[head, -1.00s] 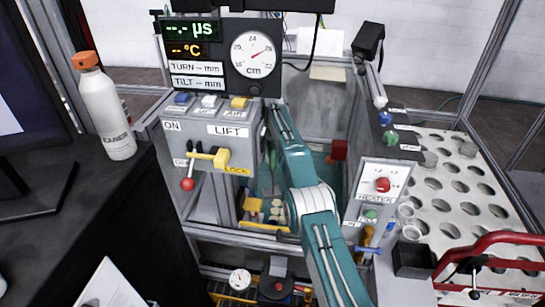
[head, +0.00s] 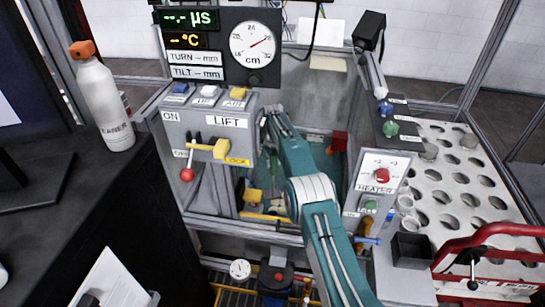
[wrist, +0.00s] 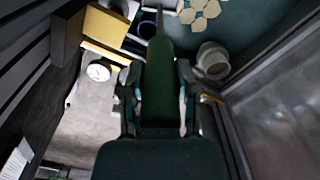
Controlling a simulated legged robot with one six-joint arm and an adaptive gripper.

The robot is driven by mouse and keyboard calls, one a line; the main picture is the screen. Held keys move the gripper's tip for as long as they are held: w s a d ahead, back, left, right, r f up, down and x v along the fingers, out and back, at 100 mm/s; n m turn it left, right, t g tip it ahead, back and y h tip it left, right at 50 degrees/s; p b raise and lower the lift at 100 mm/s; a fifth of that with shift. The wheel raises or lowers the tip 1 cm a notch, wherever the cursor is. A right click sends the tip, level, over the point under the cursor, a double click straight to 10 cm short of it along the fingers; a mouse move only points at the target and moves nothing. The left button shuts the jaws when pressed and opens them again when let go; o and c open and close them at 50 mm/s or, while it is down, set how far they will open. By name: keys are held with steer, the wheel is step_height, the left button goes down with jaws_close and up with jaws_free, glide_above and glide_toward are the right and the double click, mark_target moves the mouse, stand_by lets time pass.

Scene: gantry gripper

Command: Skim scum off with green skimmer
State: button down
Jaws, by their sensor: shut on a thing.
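In the wrist view my gripper (wrist: 158,100) is shut on the green skimmer (wrist: 160,75), with a finger on each side of its broad green handle. The skimmer's thin dark shaft runs toward the top of the picture, and its far end is out of sight. Pale, rounded scum patches (wrist: 200,10) lie on the teal surface, just right of the shaft. In the head view a thin green strip, likely the skimmer (head: 273,168), shows in the tank left of my teal arm. My gripper is hard to make out there, and my arm hides much of the tank.
The lift panel (head: 215,135) with a red-knobbed lever stands left of the tank, the heater panel (head: 377,182) right. A yellow block (head: 251,196) sits at the tank's front left. A white round cup-like part (wrist: 212,60) is close right of the skimmer. A perforated table (head: 455,175) lies right.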

steer(key=shift+f, duration=4.55)
steer(key=shift+s+d, duration=1.4)
steer(key=shift+d, duration=5.45)
step_height(320, 180, up, 16)
